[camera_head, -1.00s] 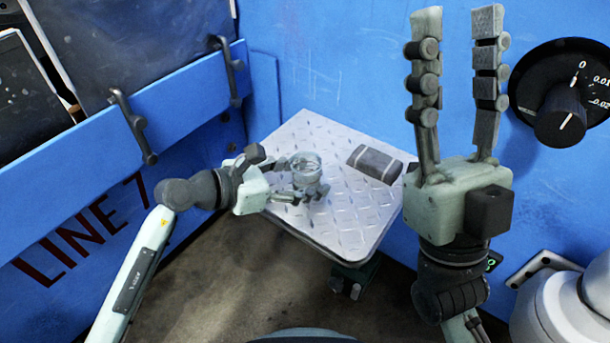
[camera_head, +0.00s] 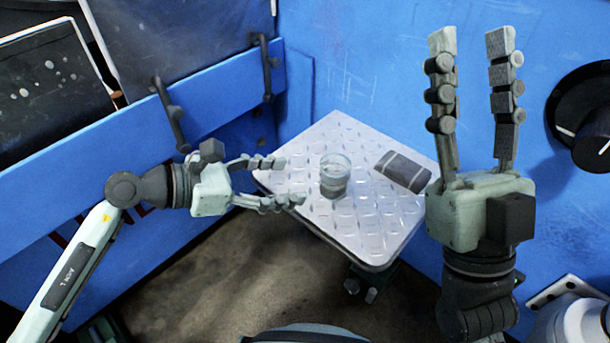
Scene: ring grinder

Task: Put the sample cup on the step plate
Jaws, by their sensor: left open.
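The sample cup (camera_head: 335,176), a small clear glass-like cup, stands upright on the step plate (camera_head: 325,221), a light metal plate with a raised tread pattern. My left gripper (camera_head: 293,181) is open, to the left of the cup and apart from it, with its fingers pointing right over the plate's left part. My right gripper (camera_head: 470,38) is raised in the foreground with its fingers pointing up, spread apart and empty.
A dark grey block (camera_head: 403,171) lies on the plate right of the cup. Blue walls (camera_head: 370,60) stand behind, with a rail and black handles (camera_head: 170,112) at left. A black dial (camera_head: 590,120) is on the wall at right.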

